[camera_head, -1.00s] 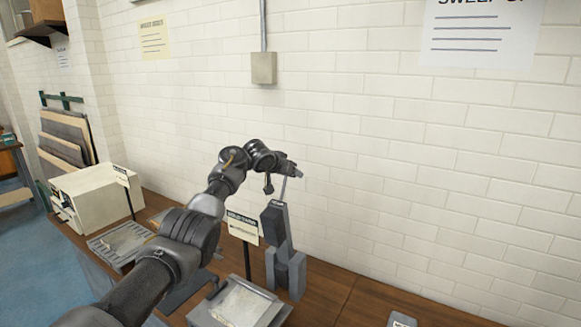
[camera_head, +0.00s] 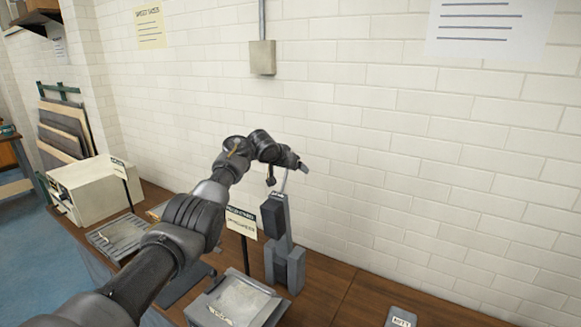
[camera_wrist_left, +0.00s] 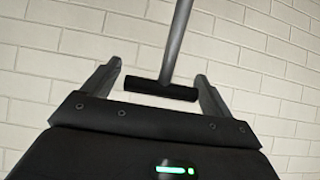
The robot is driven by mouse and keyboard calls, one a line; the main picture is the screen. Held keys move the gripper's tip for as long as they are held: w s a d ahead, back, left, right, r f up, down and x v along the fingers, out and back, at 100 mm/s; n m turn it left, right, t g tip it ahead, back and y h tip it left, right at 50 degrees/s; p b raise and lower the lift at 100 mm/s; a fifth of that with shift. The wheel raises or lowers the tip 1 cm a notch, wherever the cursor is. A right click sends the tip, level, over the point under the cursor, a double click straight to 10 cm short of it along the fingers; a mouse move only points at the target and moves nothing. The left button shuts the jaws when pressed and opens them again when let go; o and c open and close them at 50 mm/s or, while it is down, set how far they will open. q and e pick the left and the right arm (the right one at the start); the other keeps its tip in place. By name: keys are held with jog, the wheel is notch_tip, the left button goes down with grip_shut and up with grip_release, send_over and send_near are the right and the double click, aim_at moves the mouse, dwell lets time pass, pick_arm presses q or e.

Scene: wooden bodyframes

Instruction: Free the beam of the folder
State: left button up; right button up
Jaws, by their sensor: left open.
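A grey upright machine (camera_head: 284,250) with a dark block on its front stands on the bench near the wall. A thin lever (camera_head: 284,181) rises from its top. In the left wrist view a grey rod (camera_wrist_left: 178,40) ends in a black crossbar (camera_wrist_left: 161,88), which lies between my fingers with gaps at both sides. My left gripper (camera_head: 304,167) is open beside the lever's upper end; its fingers (camera_wrist_left: 158,85) also show in the wrist view. I cannot tell which part is the folder's beam; the sign text is too small to read. My right gripper is not in view.
A low grey tray-like fixture (camera_head: 262,318) stands in front of the machine, with a sign (camera_head: 242,227) behind it. Another tray (camera_head: 103,243) and a cream box (camera_head: 85,195) stand at left. A small labelled grey block (camera_head: 401,317) lies at right. Bare bench (camera_head: 345,300) lies between.

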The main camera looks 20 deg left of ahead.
pick_arm(q)
jog(key=shift+b+v, duration=0.55)
jog(key=shift+v, duration=0.3)
jog(key=b+v, duration=0.3)
jog(key=v, duration=0.6)
jog(key=shift+b, duration=0.3)
jog(key=shift+s, duration=0.1)
